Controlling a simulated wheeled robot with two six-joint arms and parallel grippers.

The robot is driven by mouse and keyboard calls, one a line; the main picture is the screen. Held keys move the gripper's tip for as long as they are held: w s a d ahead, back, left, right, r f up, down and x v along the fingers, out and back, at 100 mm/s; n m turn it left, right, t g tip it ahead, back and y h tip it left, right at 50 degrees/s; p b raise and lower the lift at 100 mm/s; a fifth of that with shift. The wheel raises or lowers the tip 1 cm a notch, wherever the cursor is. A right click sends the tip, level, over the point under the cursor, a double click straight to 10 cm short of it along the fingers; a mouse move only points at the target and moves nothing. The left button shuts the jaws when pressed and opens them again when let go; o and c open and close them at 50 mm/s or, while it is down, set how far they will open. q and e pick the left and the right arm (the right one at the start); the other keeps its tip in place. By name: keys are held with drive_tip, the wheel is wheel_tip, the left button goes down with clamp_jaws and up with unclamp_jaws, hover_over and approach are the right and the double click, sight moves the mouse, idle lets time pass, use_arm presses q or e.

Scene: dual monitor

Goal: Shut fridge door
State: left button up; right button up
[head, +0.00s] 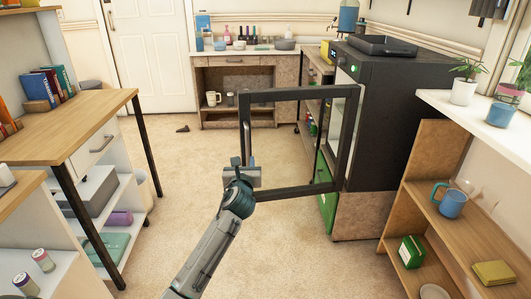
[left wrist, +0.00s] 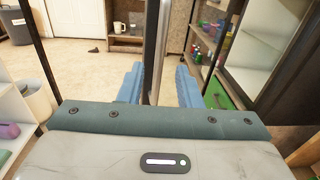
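The fridge (head: 395,115) is a black cabinet at the right in the head view. Its black-framed glass door (head: 300,94) stands wide open, swung out to the left into the room. A silver vertical handle (head: 247,140) is on the door's free edge. My left gripper (head: 240,165) is at the lower part of that edge. In the left wrist view, its two blue fingers (left wrist: 160,78) are apart, with the door edge and handle (left wrist: 159,45) between them and gaps showing on both sides. My right gripper is not in view.
A wooden desk (head: 75,125) with shelves stands at the left. A white-topped shelf (head: 480,118) with plants and a blue mug (head: 453,203) stands at the right front. A low cabinet (head: 235,85) stands at the back. The beige floor (head: 190,165) between is mostly clear.

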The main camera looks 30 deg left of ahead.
sight(247, 145)
use_arm(q)
drive_tip(key=b+x, duration=0.1)
drive_tip(key=x, duration=0.2)
drive_tip(key=b+x, duration=0.1)
drive_tip(key=x, duration=0.3)
drive_tip(key=r+b+x, duration=0.1)
drive_tip(key=x, duration=0.3)
drive_tip(key=shift+d, duration=0.1)
clamp_jaws()
